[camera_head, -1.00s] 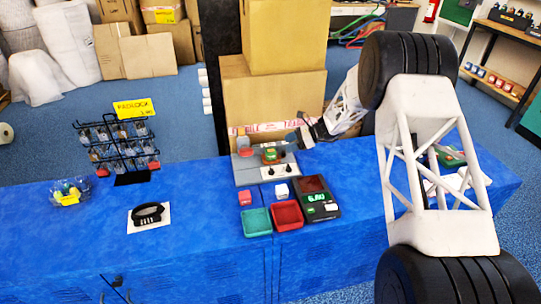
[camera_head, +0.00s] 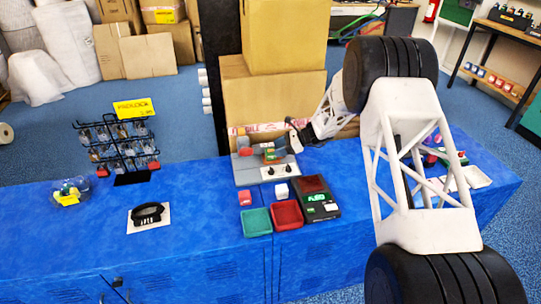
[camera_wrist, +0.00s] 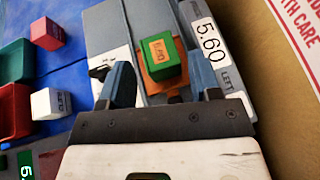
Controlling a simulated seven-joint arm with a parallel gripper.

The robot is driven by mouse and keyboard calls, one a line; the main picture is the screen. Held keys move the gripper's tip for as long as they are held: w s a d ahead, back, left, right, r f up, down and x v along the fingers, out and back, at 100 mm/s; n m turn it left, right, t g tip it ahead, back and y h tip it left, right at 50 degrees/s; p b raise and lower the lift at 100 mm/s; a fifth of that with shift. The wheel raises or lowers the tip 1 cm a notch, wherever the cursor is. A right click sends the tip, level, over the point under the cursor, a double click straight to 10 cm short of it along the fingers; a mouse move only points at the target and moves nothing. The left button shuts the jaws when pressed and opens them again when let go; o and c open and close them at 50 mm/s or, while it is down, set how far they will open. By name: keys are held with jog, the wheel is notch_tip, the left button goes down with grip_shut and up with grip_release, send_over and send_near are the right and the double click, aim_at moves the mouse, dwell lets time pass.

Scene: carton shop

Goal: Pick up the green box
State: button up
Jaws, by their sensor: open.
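The green box (camera_wrist: 160,62) has an orange label on its top and rests on an orange pad (camera_wrist: 165,85) on a grey device (camera_wrist: 103,28) in the wrist view. In the head view the green box (camera_head: 270,155) is small and partly hidden by my gripper (camera_head: 285,148). My gripper (camera_wrist: 163,78) is open, with one blue finger on each side of the box's near end in the wrist view. Gaps show between the fingers and the box, and nothing is held. Whether the fingertips are down at the box's height is hard to tell.
A pink cube (camera_head: 245,199), a white cube (camera_head: 281,190), a green tray (camera_head: 257,222), a red tray (camera_head: 287,214) and a black display unit (camera_head: 315,200) lie in front of the device. Stacked cartons (camera_head: 270,100) stand close behind it. A padlock rack (camera_head: 120,145) stands left.

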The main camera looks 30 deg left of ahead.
jog(key=shift+x, duration=1.2)
jog(key=c, duration=0.9)
jog(key=shift+o, duration=0.2)
jog(key=shift+r, duration=1.7)
jog(key=s+d+r, duration=0.1)
jog(key=s+d, duration=0.9)
jog(key=s, duration=0.1)
jog(key=shift+s+d+r, duration=0.3)
jog(key=shift+s+d, duration=0.05)
jog(key=shift+s, duration=0.05)
